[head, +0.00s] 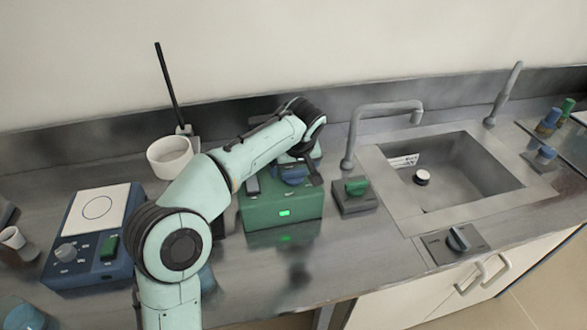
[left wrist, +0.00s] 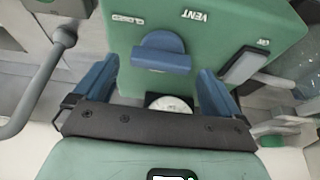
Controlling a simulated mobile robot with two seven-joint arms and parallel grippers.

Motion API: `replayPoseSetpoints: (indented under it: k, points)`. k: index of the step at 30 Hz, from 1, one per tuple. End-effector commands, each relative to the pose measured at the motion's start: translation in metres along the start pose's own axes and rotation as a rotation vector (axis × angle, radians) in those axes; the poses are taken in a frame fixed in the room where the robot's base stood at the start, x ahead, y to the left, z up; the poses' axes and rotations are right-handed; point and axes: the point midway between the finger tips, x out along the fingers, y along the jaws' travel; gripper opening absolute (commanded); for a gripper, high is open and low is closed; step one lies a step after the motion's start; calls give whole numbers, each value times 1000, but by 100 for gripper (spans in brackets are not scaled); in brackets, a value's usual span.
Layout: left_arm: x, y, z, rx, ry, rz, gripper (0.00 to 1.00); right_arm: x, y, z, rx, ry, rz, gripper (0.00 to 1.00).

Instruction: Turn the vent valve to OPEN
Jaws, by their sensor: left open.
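The vent valve is a blue knob (left wrist: 161,52) on the top of a green box (left wrist: 235,18), with a raised bar across it. "VENT" and "CLOSED" are printed near it, upside down in the left wrist view. The green box (head: 280,212) also shows in the head view, with a lit green lamp on its front. My left gripper (left wrist: 158,68) is open, its blue fingers apart on either side of the knob's near side; I cannot tell whether they touch it. In the head view my left gripper (head: 299,172) is over the box and hides much of its top. My right gripper is not in view.
A small grey box with a green knob (head: 356,186) stands right of the green box, before the sink (head: 450,175) and its tap (head: 385,108). A blue hotplate (head: 88,265) and a white bowl (head: 170,157) are on the left. The counter in front is clear.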

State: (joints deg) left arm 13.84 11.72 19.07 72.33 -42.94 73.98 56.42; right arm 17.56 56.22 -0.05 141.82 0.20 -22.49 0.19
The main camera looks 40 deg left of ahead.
Motion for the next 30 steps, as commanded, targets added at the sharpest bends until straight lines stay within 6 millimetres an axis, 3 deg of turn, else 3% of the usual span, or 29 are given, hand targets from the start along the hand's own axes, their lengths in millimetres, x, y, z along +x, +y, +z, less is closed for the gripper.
replayPoseSetpoints:
  k: [12,17,18,30]
  points:
    - [9,0,0,0,0,0,98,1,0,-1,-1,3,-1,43]
    - [9,0,0,1,0,0,46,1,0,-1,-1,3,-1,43]
    - [9,0,0,0,0,0,42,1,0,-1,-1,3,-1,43]
    - [8,0,0,63,0,25,42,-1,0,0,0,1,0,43]
